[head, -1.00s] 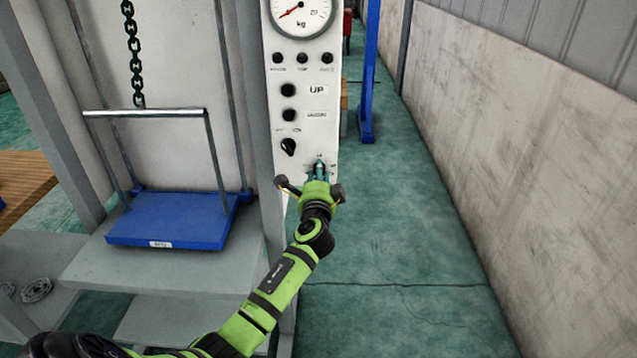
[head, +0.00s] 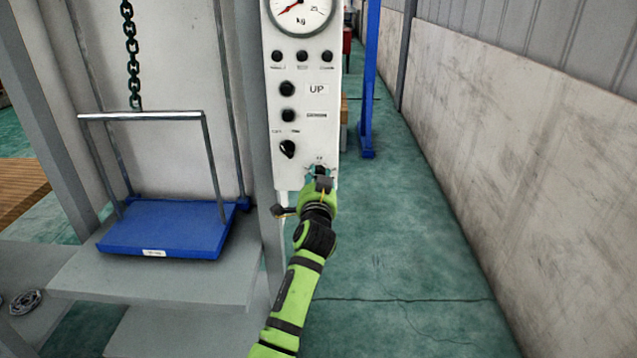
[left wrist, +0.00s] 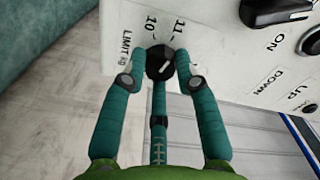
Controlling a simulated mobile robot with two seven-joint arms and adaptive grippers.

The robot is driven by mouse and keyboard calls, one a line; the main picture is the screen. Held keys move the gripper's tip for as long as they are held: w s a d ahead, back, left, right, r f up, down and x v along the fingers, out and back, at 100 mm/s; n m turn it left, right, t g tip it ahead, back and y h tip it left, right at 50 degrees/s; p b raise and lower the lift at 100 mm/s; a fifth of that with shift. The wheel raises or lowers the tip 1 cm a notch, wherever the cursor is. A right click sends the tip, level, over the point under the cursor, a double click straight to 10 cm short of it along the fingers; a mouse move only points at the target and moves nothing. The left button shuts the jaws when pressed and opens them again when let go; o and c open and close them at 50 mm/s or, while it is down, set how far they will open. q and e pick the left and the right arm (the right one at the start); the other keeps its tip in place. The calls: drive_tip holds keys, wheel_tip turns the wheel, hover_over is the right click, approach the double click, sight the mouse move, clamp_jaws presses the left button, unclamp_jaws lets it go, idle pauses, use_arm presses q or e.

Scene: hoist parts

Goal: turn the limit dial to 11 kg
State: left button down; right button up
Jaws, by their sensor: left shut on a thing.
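The limit dial is a small black knob with a pale mark at the bottom of the white control panel (head: 306,150). In the left wrist view the dial (left wrist: 159,61) sits below the printed numbers 10 and 11, beside the words LIMIT kg. Its pale mark slants up to the right, on the side of the 11; I cannot tell its exact setting. My left gripper (head: 319,172) is shut on the dial, with a teal finger on either side of it in the left wrist view (left wrist: 160,72). In the head view the gripper mostly hides the dial. My right gripper is not in view.
Above are a round kg gauge (head: 300,12), black buttons and a black selector switch (head: 287,149). A blue platform with a metal handle (head: 165,228) rests on a grey shelf (head: 150,275) at the left. Open green floor lies to the right, up to a wall.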

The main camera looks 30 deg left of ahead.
use_arm(q)
drive_tip(key=shift+r+n, duration=0.25)
drive_tip(key=shift+n, duration=0.25)
drive_tip(key=c, duration=0.9)
unclamp_jaws()
drive_tip(key=shift+w+d+f, duration=0.1)
drive_tip(key=v, duration=1.2)
drive_tip(key=shift+f, duration=0.15)
